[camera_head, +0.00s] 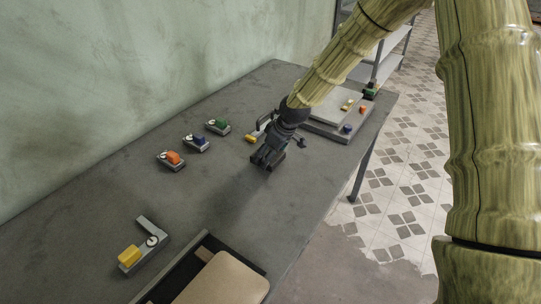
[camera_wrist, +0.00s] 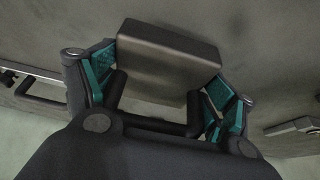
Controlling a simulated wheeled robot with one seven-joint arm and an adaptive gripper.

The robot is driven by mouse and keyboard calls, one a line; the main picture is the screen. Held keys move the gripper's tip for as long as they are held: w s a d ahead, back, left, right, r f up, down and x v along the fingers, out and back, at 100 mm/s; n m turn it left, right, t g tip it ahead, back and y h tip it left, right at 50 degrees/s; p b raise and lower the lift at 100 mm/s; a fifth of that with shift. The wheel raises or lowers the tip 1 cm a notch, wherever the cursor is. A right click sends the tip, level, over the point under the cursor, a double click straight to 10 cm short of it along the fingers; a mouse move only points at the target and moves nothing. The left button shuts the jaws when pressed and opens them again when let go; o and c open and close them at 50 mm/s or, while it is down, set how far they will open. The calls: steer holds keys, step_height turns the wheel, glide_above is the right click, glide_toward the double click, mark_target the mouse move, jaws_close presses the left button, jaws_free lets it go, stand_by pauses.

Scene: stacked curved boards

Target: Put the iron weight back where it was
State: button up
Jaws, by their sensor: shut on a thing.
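My gripper (camera_head: 268,160) is over the grey table, right of the row of small coloured devices. In the wrist view my gripper (camera_wrist: 160,95) is shut on a dark grey-brown block, which I take for the iron weight (camera_wrist: 168,48). The teal-padded fingers sit at its two sides. A dark bar lies between the fingers near the block; I cannot tell whether it is a handle. In the head view the weight is mostly hidden by the gripper. Whether it touches the table is unclear.
On the table (camera_head: 100,215) are devices with orange (camera_head: 172,157), blue (camera_head: 199,140) and green (camera_head: 220,124) blocks. A yellow one (camera_head: 130,256) is at front left. A tan board (camera_head: 225,282) lies at the front edge. A grey plate (camera_head: 325,128) with small coloured pieces is behind the gripper.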

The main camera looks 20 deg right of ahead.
steer(key=shift+w+d, duration=0.5)
steer(key=shift+w, duration=0.4)
steer(key=shift+f+p, duration=0.95)
steer(key=shift+f, duration=0.85)
steer(key=o, duration=1.8)
steer(key=shift+f, duration=0.15)
steer(key=shift+s, duration=0.1)
steer(key=shift+b+v, duration=1.3)
steer(key=shift+v, duration=4.85)
